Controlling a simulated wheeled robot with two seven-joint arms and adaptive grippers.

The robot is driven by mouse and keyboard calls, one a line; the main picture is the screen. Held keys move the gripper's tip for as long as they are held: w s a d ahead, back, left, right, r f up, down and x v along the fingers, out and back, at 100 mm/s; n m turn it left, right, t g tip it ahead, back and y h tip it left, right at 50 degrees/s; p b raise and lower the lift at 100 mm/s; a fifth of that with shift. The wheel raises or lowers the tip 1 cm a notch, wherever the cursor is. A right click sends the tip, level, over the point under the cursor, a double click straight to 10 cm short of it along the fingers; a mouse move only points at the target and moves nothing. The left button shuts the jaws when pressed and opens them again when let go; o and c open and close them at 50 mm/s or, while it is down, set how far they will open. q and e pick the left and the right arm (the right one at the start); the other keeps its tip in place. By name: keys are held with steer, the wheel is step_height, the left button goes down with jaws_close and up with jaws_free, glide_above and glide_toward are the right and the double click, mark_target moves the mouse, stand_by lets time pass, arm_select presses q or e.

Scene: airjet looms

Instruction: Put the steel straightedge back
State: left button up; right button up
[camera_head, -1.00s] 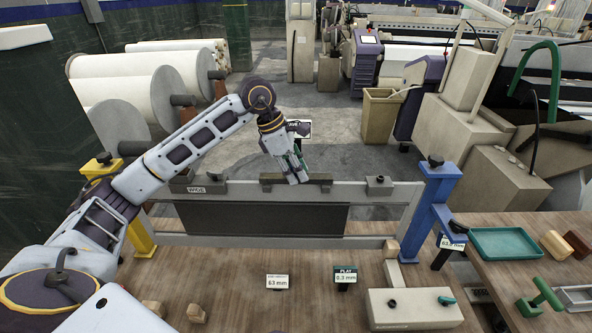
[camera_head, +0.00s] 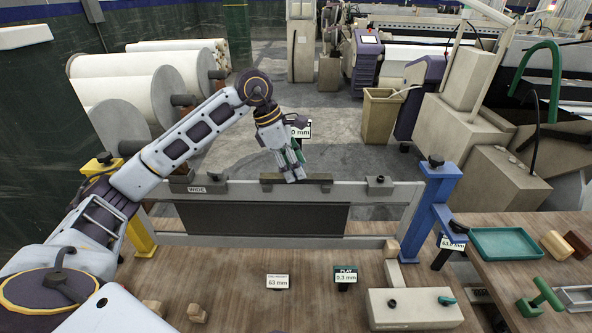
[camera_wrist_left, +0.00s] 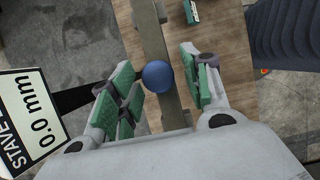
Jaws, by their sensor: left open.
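My left gripper (camera_head: 293,176) is at the top rail of the grey frame (camera_head: 235,190). In the left wrist view it is open (camera_wrist_left: 160,85), with green finger pads on both sides of a long narrow bar (camera_wrist_left: 150,38). A blue ball knob (camera_wrist_left: 157,76) shows between the fingers; I see no clear contact with it. I cannot tell whether this bar is the steel straightedge or part of the rail. A dark olive block (camera_head: 318,179) sits on the rail below the fingers. My right gripper is not in view.
A "0.0 mm" sign (camera_wrist_left: 33,115) stands close to the gripper. A blue post (camera_head: 430,210) bounds the frame at the right. On the bench stand two small signs (camera_head: 277,282) and a beige box (camera_head: 412,309). A teal tray (camera_head: 509,243) lies at the right.

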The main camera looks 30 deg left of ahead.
arm_select(q)
steer(key=b+v, duration=0.1)
steer(key=v, duration=1.1)
steer(key=shift+s+f, duration=0.1)
steer(key=shift+s, duration=0.1)
stand_by(0.7)
